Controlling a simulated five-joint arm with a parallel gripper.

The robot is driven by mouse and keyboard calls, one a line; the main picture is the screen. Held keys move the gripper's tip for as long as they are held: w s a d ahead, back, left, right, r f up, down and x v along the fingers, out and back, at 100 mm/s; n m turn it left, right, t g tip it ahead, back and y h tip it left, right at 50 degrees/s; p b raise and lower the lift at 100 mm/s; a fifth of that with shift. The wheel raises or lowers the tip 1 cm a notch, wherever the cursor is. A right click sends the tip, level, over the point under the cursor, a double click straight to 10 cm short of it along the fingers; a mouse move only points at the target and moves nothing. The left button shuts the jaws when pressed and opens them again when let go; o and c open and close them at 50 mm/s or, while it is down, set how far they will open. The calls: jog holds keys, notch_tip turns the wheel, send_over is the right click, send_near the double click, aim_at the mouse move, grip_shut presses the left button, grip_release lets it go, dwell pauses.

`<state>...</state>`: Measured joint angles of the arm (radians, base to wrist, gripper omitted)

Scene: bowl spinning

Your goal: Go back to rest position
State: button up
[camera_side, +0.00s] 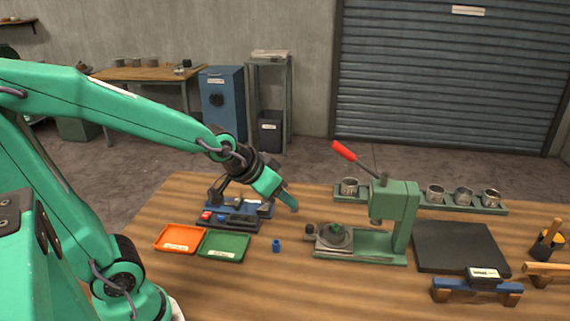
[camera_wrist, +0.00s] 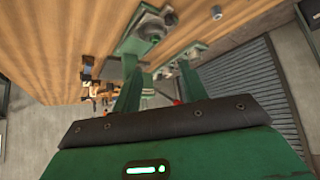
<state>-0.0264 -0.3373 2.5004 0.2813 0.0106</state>
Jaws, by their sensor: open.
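My gripper (camera_side: 287,199) is in the air over the left half of the wooden table, above the trays and left of the green press (camera_side: 397,215). In the wrist view its two green fingers (camera_wrist: 153,92) stand apart with nothing between them. My arm reaches out from the left and tips the gripper down to the right. The press has a red-ended lever and a round base fixture (camera_side: 334,236) with a small green piece on it; the fixture also shows in the wrist view (camera_wrist: 150,28).
An orange tray (camera_side: 163,246), a green tray (camera_side: 213,255) and a small blue cylinder (camera_side: 276,246) lie below the gripper. A blue fixture (camera_side: 262,208) stands behind them. Metal cups (camera_side: 436,193) sit in a rack behind the press. A dark mat (camera_side: 460,248) and a blue gauge stand (camera_side: 460,290) are right.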

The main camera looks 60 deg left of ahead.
jog(key=s+r+g, duration=0.2)
jog(key=s+r, duration=0.2)
jog(key=s, duration=0.7)
jog(key=shift+s+d+r, duration=0.4)
jog(key=shift+d, duration=0.05)
